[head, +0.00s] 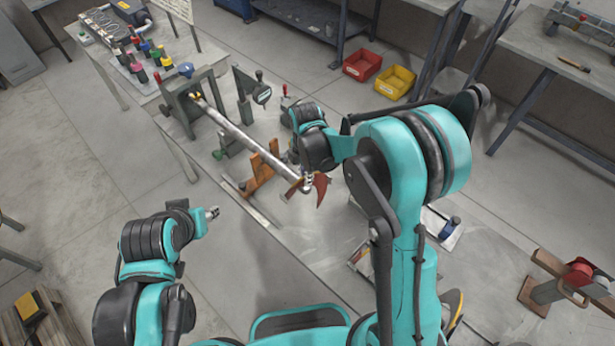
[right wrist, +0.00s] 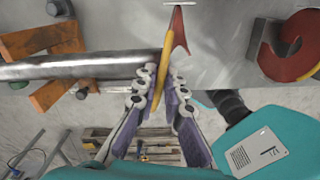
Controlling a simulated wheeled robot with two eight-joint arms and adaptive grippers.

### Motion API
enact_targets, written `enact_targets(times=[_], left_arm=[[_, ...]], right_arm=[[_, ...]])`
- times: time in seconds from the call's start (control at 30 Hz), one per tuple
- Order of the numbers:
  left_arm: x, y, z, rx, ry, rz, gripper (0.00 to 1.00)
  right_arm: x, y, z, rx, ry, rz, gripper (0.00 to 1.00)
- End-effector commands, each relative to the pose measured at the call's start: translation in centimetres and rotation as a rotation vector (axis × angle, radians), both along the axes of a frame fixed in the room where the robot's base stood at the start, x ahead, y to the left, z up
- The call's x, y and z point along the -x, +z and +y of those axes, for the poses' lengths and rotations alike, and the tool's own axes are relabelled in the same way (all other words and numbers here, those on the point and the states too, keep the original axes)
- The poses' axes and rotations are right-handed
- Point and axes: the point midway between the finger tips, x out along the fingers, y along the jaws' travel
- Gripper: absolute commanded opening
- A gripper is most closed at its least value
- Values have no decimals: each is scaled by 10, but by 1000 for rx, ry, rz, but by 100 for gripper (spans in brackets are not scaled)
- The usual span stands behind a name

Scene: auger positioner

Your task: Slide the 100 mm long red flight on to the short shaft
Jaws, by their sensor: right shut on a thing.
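The metal shaft (head: 245,138) runs from a dark grey stand (head: 190,105) down to the right; it also spans the left of the right wrist view (right wrist: 70,68). My right gripper (head: 307,182) is shut on a red flight (head: 320,190) at the shaft's free end. In the right wrist view the flight (right wrist: 178,30) shows nearly edge-on, with a yellow rim, between the fingertips (right wrist: 159,82). The shaft's end meets the fingers there; I cannot tell whether the flight's bore is around it. My left gripper (head: 211,213) is away from the shaft at lower left, too small to read.
An orange support (head: 262,172) stands beneath the shaft. A dial gauge (head: 262,95) stands behind it. A red C-shaped piece (right wrist: 292,45) lies to the right in the right wrist view. Red (head: 362,65) and yellow (head: 394,82) bins sit on the floor behind.

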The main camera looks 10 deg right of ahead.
Motion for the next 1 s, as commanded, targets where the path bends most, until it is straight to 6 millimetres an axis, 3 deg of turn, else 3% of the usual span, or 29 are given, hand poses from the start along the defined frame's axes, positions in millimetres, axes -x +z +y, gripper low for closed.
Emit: enact_targets(times=[1.0], left_arm=[[0, -2, 0, 0, 0, 0, 40]], right_arm=[[-19, 0, 14, 0, 0, 0, 0]])
